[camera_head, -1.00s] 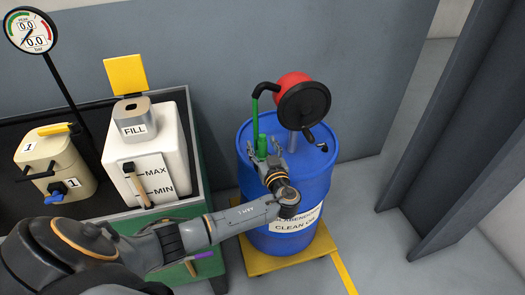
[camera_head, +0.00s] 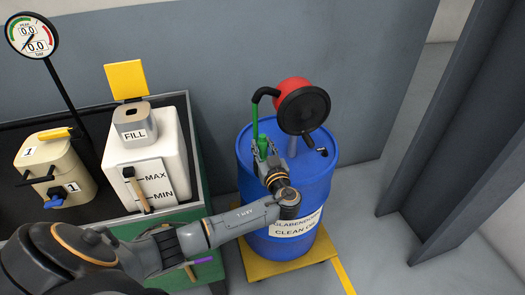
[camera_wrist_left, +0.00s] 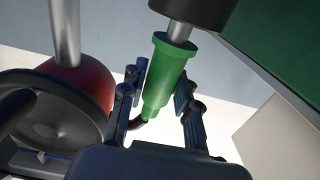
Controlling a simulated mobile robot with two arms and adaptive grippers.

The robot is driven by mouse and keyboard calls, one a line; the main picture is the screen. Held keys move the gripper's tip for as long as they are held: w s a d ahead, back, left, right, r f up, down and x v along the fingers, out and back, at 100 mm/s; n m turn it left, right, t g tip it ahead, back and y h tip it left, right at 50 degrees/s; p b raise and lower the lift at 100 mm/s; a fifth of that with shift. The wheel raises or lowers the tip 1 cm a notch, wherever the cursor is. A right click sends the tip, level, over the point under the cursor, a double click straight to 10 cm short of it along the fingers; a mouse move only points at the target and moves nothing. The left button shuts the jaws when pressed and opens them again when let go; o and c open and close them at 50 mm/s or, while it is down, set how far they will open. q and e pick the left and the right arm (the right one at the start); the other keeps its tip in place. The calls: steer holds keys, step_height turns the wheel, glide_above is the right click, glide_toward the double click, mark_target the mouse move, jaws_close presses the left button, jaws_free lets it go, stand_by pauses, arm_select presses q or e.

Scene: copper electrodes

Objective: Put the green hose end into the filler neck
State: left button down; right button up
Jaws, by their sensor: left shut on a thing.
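The green hose end (camera_head: 262,145) stands upright at the top of the blue drum, with its hose running up to the red pump. My left gripper (camera_head: 264,155) is shut on it. In the left wrist view the green hose end (camera_wrist_left: 166,75) lies between the two fingers, and its steel tip meets a black cylinder (camera_wrist_left: 195,10); I cannot tell how deep it sits. The filler neck (camera_head: 134,112) is the grey part marked FILL on the white tank, left of the gripper. Its yellow lid (camera_head: 126,77) is raised and its opening shows. My right gripper is out of view.
The blue drum (camera_head: 308,185) stands on a yellow base (camera_head: 270,265). The red pump (camera_head: 293,88) with its black wheel (camera_head: 303,106) rises close right of my gripper. A beige canister (camera_head: 50,165) and a gauge (camera_head: 31,37) stand left of the white tank (camera_head: 178,145).

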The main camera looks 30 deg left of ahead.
arm_select(q)
step_height(320, 180, up, 16)
steer(key=shift+r, duration=0.2)
stand_by(0.4)
steer(key=c, duration=1.8)
jaws_free()
jaws_close()
step_height(320, 180, up, 6)
steer(key=p, duration=0.2)
steer(key=shift+p, duration=0.3)
